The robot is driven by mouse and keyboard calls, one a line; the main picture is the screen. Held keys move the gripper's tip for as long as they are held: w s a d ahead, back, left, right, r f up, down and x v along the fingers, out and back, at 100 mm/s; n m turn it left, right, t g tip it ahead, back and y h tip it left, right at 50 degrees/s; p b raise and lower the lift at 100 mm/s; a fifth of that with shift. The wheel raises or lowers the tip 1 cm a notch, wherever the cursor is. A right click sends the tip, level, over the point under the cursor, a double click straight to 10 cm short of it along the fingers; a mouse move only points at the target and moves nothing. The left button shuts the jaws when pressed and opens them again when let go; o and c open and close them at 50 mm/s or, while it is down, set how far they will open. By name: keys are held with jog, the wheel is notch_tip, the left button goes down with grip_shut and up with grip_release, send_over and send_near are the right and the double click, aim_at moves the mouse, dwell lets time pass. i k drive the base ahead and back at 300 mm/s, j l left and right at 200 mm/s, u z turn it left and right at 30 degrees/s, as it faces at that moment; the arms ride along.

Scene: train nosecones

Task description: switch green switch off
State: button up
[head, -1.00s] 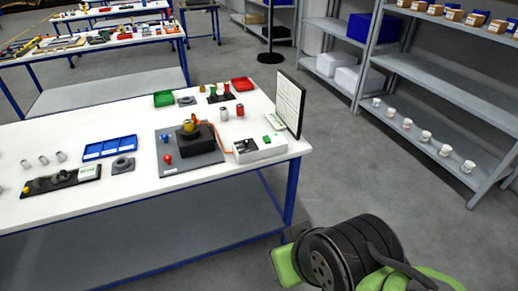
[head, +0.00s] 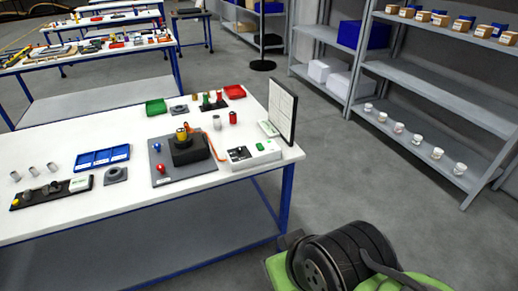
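A small green switch (head: 260,146) sits on top of a white box (head: 252,158) at the right end of the white table. An orange cable runs from the box to a black block with a yellow and dark part on a grey plate (head: 186,160). Whether the switch is on or off is too small to tell. My gripper is not in view; only a green and black part of my own body shows at the bottom right, apart from the table.
Grey shelves (head: 430,105) stand at right. The floor between is clear.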

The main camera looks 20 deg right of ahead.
aim_at(259, 146)
jog(key=i+l+u, duration=0.4)
jog(key=l+u, duration=0.2)
jog(key=i+l+u, duration=0.15)
jog(key=l+u, duration=0.15)
jog(key=i+l+u, duration=0.25)
jog(key=l, duration=0.25)
jog(key=l+u, duration=0.6)
jog(key=l, duration=0.25)
